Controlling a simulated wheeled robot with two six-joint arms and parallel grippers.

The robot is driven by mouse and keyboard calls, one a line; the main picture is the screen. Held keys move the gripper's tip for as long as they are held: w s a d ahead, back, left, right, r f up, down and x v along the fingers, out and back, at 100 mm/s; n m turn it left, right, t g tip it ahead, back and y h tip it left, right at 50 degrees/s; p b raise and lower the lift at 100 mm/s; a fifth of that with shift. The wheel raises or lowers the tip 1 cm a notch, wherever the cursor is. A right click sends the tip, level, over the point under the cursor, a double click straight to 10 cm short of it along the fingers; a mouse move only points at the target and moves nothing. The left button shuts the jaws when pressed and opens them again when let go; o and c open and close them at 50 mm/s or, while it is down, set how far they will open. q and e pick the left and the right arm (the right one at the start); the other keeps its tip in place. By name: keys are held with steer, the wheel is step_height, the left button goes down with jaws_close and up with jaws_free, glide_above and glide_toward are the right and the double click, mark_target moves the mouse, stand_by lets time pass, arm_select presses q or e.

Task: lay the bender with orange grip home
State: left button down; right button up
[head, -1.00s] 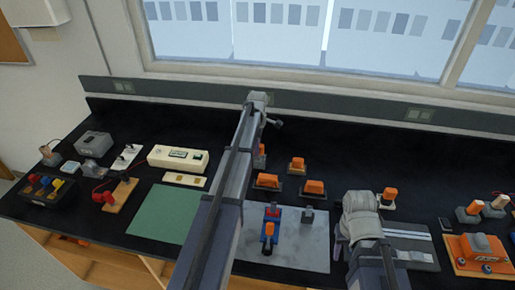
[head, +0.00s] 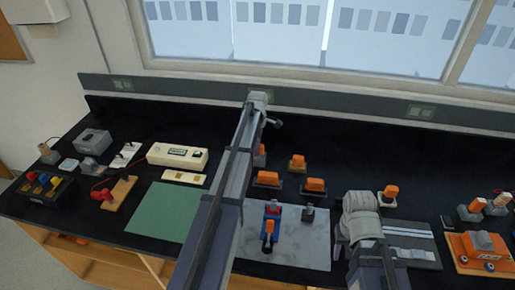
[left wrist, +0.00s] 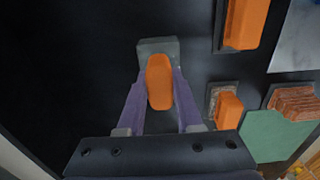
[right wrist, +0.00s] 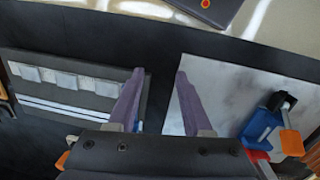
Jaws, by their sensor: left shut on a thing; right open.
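My left gripper (left wrist: 160,98) is shut on an orange grip (left wrist: 159,82), which I take to be the bender's. A grey block (left wrist: 157,46) shows at the far end of the grip; I cannot tell whether it is part of the tool or a stand under it. In the head view my left arm mostly hides this piece; a bit of orange (head: 261,149) shows beside the arm. My right gripper (right wrist: 158,88) is open and empty, between a slotted grey rack (right wrist: 75,82) and a pale grey mat (right wrist: 235,85).
Orange-topped pieces on dark bases (head: 297,163) (head: 267,179) (head: 313,185) stand right of my left arm. A blue, red and orange clamp (head: 269,226) stands on the grey mat. A green mat (head: 168,212) lies left. Black bench behind the pieces is clear.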

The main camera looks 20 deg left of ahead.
arm_select(q)
steer(key=shift+f+b, duration=0.4)
steer(key=shift+f, duration=0.05)
arm_select(e)
steer(key=shift+f, duration=0.5)
arm_select(q)
steer(key=c, duration=0.5)
jaws_free()
steer(key=shift+r, duration=0.1)
arm_select(e)
steer(key=shift+r, duration=0.1)
arm_select(q)
step_height(320, 180, up, 8)
steer(key=p, duration=0.8)
arm_select(e)
step_height(320, 180, up, 8)
arm_select(q)
steer(key=shift+f, duration=0.2)
